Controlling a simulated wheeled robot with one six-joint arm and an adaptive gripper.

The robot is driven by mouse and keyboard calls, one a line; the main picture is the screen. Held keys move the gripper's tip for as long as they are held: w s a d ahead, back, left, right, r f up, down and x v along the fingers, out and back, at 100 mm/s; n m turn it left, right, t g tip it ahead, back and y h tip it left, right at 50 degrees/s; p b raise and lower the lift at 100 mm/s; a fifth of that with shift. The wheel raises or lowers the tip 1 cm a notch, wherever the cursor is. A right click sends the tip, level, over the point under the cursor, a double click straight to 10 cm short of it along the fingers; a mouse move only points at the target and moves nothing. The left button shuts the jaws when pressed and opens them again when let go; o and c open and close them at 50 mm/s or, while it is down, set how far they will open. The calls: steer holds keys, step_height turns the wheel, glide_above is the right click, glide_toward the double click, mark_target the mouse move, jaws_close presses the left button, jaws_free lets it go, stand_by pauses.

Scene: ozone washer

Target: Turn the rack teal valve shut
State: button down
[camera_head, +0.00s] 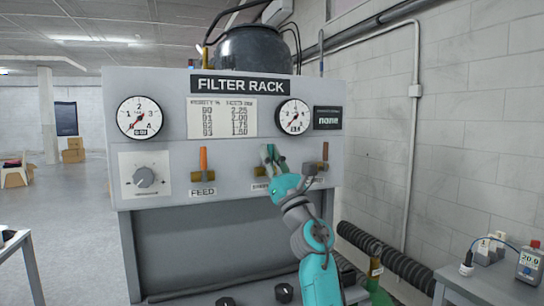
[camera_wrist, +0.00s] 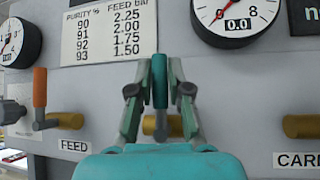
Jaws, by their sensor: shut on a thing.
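The teal valve handle (camera_wrist: 160,82) stands upright above its brass body (camera_wrist: 150,126) on the filter rack panel. My gripper (camera_wrist: 160,92) has one finger on each side of the handle and is shut on it. In the head view my gripper (camera_head: 272,158) reaches up to the middle valve from below and hides most of it. The label under this valve is largely covered by my gripper.
An orange-handled valve (camera_head: 203,160) labelled FEED is to the left, its handle upright. A brown-handled valve (camera_head: 325,155) is to the right. Gauges (camera_head: 139,117) (camera_head: 293,116), a purity table (camera_head: 222,117) and a knob (camera_head: 144,176) share the panel.

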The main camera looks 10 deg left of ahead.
stand_by(0.4)
steer(key=c, duration=1.1)
jaws_free()
steer(key=v, duration=1.2)
